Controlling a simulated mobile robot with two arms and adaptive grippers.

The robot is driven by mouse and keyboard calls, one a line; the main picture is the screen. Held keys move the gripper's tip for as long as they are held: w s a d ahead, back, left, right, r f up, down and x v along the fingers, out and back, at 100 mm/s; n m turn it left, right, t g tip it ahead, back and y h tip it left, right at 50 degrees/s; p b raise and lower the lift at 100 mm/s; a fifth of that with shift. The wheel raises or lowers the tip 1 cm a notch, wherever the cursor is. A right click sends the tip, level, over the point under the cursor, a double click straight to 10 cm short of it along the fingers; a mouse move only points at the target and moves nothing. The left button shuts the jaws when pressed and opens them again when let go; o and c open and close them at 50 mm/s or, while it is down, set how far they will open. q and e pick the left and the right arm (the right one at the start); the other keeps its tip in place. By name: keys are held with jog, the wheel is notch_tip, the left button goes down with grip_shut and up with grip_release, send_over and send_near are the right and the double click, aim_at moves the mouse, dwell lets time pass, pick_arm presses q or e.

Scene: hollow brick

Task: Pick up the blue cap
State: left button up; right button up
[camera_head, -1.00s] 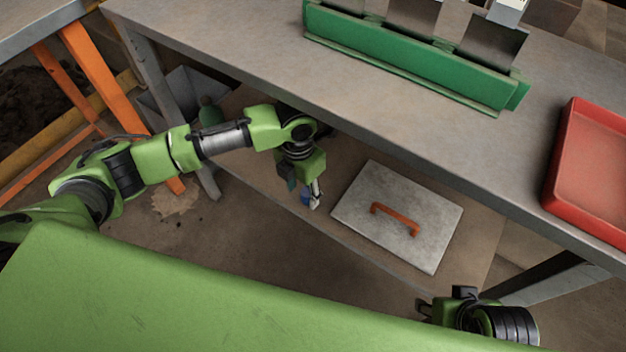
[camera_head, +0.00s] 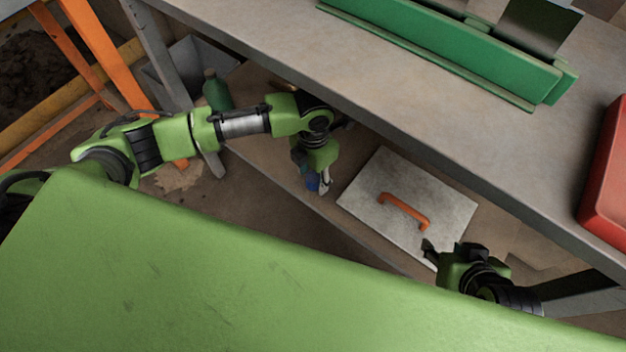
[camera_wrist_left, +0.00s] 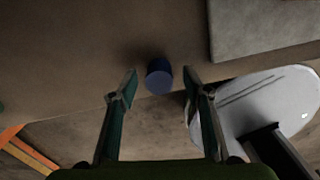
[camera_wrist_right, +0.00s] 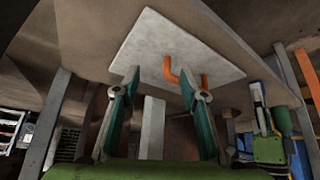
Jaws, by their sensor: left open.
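The blue cap (camera_wrist_left: 159,76) is a small, short blue cylinder on the brown shelf. In the left wrist view it sits between the fingertips of my left gripper, with gaps on both sides. In the head view only a bit of blue (camera_head: 312,182) shows by the left gripper (camera_head: 321,187), mostly hidden by it. The left gripper is open and points down near the shelf's front edge. My right gripper (camera_head: 431,252) is open and empty near the right end of the shelf; its spread fingers (camera_wrist_right: 160,70) show in the right wrist view.
A grey plate with an orange handle (camera_head: 404,211) lies on the lower shelf, right of the left gripper. The tabletop (camera_head: 400,100) overhangs the shelf. A green rack (camera_head: 450,52) and red tray (camera_head: 610,185) are on top. A green bottle (camera_head: 215,92) stands farther left.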

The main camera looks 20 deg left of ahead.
pick_arm(q)
jog(key=shift+f, duration=0.4)
jog(key=c, duration=0.9)
jog(key=shift+o, duration=0.2)
jog(key=shift+r, duration=0.1)
